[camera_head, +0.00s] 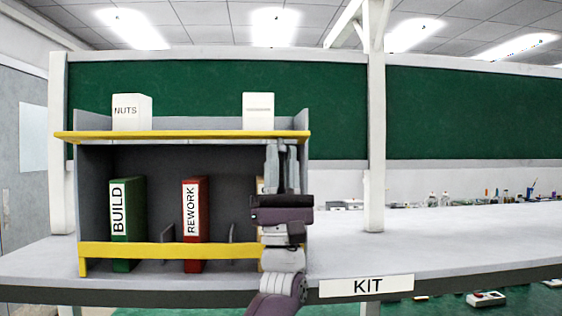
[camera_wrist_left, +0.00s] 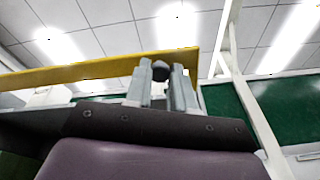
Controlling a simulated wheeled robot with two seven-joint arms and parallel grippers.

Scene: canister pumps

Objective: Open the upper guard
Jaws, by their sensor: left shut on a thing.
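The upper guard (camera_head: 180,135) is a long yellow bar across the front of the upper shelf. It also crosses the left wrist view (camera_wrist_left: 70,74) as a slanting yellow board. My left gripper (camera_head: 282,145) is at the bar's right end. In the left wrist view my left gripper (camera_wrist_left: 162,75) is shut on a small dark knob (camera_wrist_left: 160,70) at the guard's edge. The fingers hide part of the knob, and its joint to the bar is not clear. I cannot tell how far the guard is tilted. My right gripper is not in view.
A lower yellow guard (camera_head: 150,251) crosses the binders, green BUILD (camera_head: 130,215) and red REWORK (camera_head: 195,215). My arm partly hides another binder. A NUTS box (camera_head: 131,112) and a white box (camera_head: 258,111) stand on the upper shelf. A white post (camera_head: 375,150) rises to the right.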

